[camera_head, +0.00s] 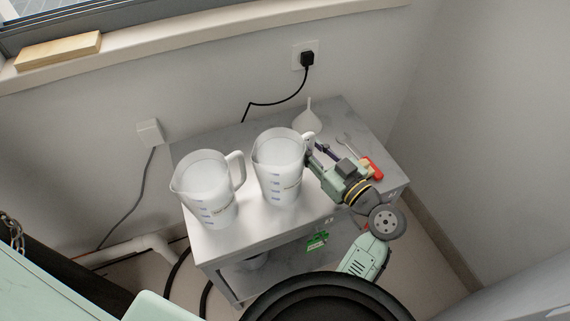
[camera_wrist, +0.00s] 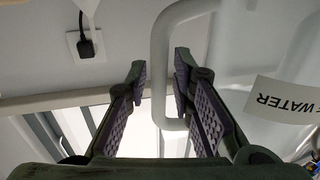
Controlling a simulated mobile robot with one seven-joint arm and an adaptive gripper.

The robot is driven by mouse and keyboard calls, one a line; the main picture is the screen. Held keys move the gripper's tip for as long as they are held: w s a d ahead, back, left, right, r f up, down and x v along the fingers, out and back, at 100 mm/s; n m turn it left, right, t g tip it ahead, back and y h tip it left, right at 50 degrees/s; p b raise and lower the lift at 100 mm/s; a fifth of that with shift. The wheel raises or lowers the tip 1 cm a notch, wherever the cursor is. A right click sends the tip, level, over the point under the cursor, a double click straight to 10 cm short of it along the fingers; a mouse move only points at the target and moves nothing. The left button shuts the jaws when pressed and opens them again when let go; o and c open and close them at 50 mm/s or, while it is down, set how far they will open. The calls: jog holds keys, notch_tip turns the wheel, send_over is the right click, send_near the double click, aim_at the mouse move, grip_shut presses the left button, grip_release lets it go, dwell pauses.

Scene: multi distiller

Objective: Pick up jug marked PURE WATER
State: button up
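Two white translucent jugs with blue scale marks stand upright on a small table: a left jug (camera_head: 207,192) and a right jug (camera_head: 279,170). My gripper (camera_head: 312,158) is at the right jug, on its handle side. In the wrist view a white jug (camera_wrist: 240,50) bears an upside-down label (camera_wrist: 286,99) reading "WATER"; the rest of the label is cut off. Its handle (camera_wrist: 160,55) stands between my two fingers (camera_wrist: 161,76), with gaps visible beside it. The fingers are apart. In the head view the lettering is too small to read.
The grey table (camera_head: 235,240) stands against the wall. A white funnel (camera_head: 307,121) stands behind the right jug. A red-handled tool (camera_head: 372,168) lies to the right, near my arm. A black plug (camera_head: 307,59) with a cord is in the wall, and a green tag (camera_head: 317,240) hangs at the table's front.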

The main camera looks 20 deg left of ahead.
grip_shut()
jog(key=shift+r, duration=0.1)
dwell(0.8)
